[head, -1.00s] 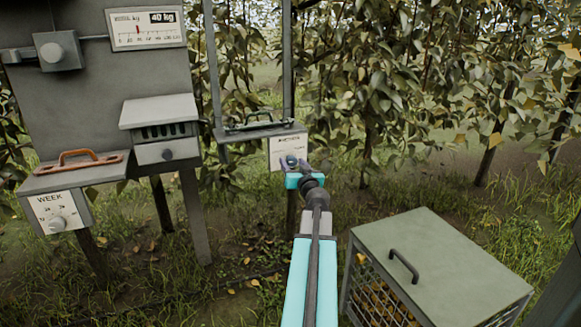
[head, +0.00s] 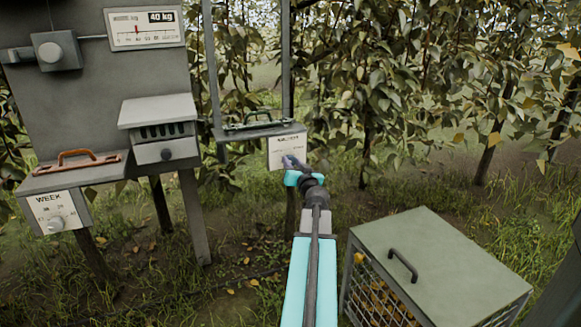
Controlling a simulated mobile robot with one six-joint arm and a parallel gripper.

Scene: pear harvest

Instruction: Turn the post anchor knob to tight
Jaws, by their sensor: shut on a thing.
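The anchor panel (head: 278,149) is a small white plate on the front of a grey box, low between two grey posts. Its lettering is too small to read surely. My gripper (head: 291,163) is at the lower middle of this panel, with its jaws shut on the post anchor knob. The knob is almost wholly hidden by the jaws, so its pointer and setting cannot be read. My turquoise arm reaches up to it from the bottom of the head view.
A grey board at left carries a 40 kg scale (head: 147,28), a vented box (head: 163,130), an orange handle (head: 75,160) and a WEEK dial (head: 57,213). A lidded crate (head: 440,270) stands at lower right.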

